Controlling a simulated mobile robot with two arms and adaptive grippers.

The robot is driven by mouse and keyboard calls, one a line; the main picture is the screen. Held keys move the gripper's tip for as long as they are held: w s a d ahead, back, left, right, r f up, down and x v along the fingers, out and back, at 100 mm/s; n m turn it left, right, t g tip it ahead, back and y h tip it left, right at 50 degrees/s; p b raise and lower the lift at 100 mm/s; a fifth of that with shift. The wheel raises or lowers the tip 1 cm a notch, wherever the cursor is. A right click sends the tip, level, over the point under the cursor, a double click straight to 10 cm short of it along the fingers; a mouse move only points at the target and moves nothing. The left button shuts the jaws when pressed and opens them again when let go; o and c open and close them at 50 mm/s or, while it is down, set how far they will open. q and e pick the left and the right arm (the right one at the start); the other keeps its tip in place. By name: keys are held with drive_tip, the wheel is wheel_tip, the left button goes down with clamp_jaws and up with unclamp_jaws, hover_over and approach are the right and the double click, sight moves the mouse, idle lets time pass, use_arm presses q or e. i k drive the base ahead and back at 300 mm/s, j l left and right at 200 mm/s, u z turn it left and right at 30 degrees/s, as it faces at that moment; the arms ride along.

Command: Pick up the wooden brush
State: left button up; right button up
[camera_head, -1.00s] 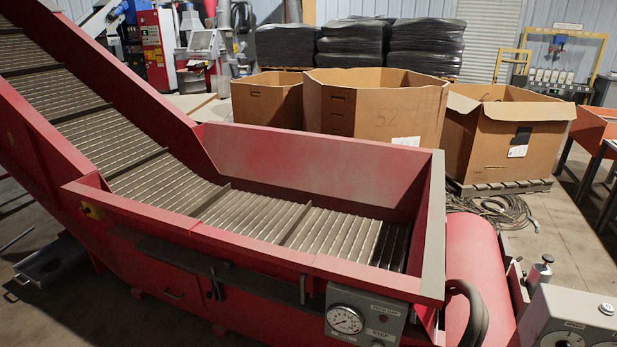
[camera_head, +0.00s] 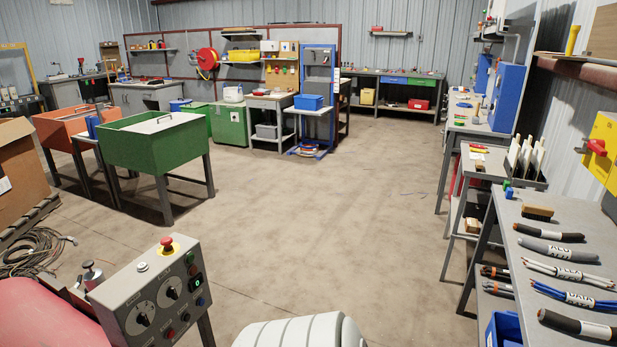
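A small brown wooden block with a darker underside, which looks like the wooden brush (camera_head: 537,212), lies on the grey bench (camera_head: 578,240) at the right. It is near the bench's left edge, just beyond a row of cable pieces. It is too small to tell its bristles for certain. Neither of my grippers is in view.
Several cable pieces (camera_head: 553,248) lie on the bench. A blue bin (camera_head: 503,330) sits below it. A grey control panel (camera_head: 152,292) stands at the lower left, with a green bin on legs (camera_head: 157,146) farther back. The middle floor is open.

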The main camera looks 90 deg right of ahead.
sight(533, 211)
drive_tip(key=z, duration=4.35)
drive_tip(key=i+j+z, duration=0.25)
drive_tip(key=z, duration=0.2)
drive_tip(key=i+j+z, duration=0.15)
drive_tip(key=j+z, duration=0.3)
drive_tip(key=i+j+z, duration=0.15)
drive_tip(key=z, duration=0.25)
drive_tip(key=j, duration=0.1)
